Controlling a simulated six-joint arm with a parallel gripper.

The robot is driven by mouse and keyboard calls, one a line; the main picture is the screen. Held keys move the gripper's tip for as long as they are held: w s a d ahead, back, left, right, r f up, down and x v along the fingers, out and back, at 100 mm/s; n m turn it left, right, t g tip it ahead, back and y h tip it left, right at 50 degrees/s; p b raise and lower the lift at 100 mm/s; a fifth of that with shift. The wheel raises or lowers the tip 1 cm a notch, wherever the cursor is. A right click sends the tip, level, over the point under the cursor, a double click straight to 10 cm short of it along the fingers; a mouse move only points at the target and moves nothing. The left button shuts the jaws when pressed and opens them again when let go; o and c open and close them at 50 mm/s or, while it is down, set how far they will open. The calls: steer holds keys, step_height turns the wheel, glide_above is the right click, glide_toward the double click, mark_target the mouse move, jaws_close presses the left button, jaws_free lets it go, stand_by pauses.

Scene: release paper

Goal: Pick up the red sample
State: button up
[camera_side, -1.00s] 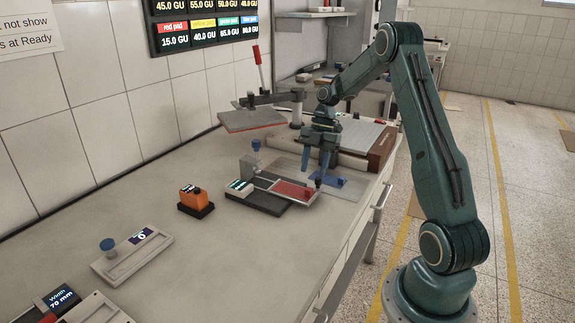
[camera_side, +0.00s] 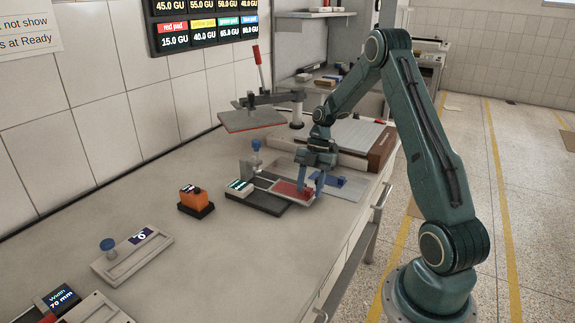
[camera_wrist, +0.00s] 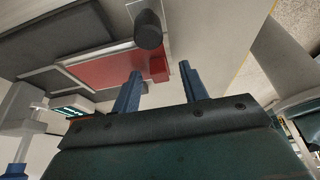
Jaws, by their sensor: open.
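The red sample (camera_side: 288,187) is a flat red sheet on a pale plate (camera_side: 307,201) at the end of a dark device. In the wrist view the red sample (camera_wrist: 105,70) lies flat, with a raised red tab at its right end. My gripper (camera_side: 311,188) is open, pointing down at the right end of the sample. In the wrist view the tab shows between the fingertips of my gripper (camera_wrist: 161,70). I cannot tell whether the fingers touch it. The fingers hide part of the plate's right end.
A dark round knob (camera_wrist: 148,30) stands close beyond the fingertips in the wrist view. A blue-topped post (camera_side: 257,150) stands behind the device. An orange block (camera_side: 195,199) sits left.

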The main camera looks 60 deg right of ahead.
stand_by(0.4)
jaws_close()
step_height(320, 180, up, 10)
stand_by(0.8)
stand_by(0.5)
